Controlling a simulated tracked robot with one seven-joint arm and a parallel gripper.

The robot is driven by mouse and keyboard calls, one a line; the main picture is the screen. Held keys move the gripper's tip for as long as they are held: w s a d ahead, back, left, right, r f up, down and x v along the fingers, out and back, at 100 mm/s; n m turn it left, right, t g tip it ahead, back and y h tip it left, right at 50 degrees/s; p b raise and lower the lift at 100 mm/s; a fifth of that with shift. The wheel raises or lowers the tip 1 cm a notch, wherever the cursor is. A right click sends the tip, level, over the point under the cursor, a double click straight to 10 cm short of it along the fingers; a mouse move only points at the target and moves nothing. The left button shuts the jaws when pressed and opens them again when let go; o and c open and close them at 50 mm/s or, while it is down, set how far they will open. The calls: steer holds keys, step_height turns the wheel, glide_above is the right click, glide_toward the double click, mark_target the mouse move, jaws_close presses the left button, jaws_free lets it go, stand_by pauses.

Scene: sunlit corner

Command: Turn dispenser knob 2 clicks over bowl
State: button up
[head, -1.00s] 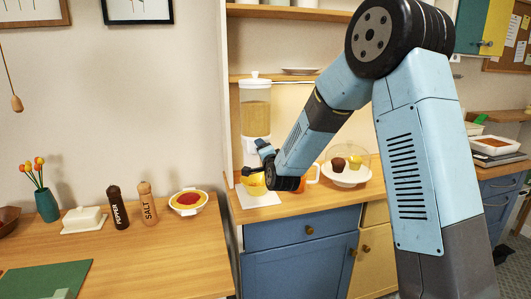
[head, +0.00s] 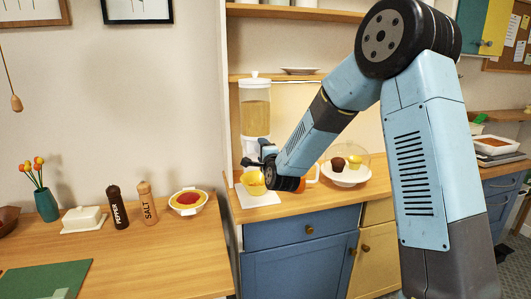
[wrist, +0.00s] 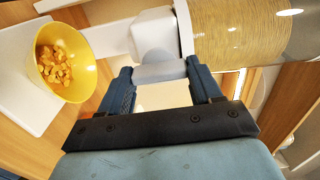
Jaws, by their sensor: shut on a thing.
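The dispenser (head: 256,105) has a clear hopper filled with tan grain-like food and a white body, and it stands on the wooden counter. In the wrist view its hopper (wrist: 240,30) is at upper right. The white knob (wrist: 160,72) lies between my fingertips. My gripper (wrist: 162,80) is shut on the knob; in the head view my gripper (head: 250,161) is small and its hold is hard to see. The yellow bowl (head: 253,183) stands below the dispenser. In the wrist view the bowl (wrist: 85,58) holds several golden pieces.
The bowl rests on a white mat (wrist: 28,85). To the right are an orange mug (head: 313,173), partly hidden, and a cake stand (head: 345,178) under a clear dome. The pepper mill (head: 117,207) and salt mill (head: 147,203) stand on the left table.

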steer(key=shift+w+d, duration=0.25)
steer(key=shift+d, duration=0.25)
steer(key=o, duration=0.8)
steer(key=shift+c, duration=0.2)
steer(key=shift+o, duration=1.5)
steer(key=shift+a+f, duration=0.1)
steer(key=shift+a, duration=0.1)
steer(key=shift+s, duration=0.1)
steer(key=v, duration=1.3)
steer(key=shift+s, duration=0.3)
steer(key=shift+d, duration=0.1)
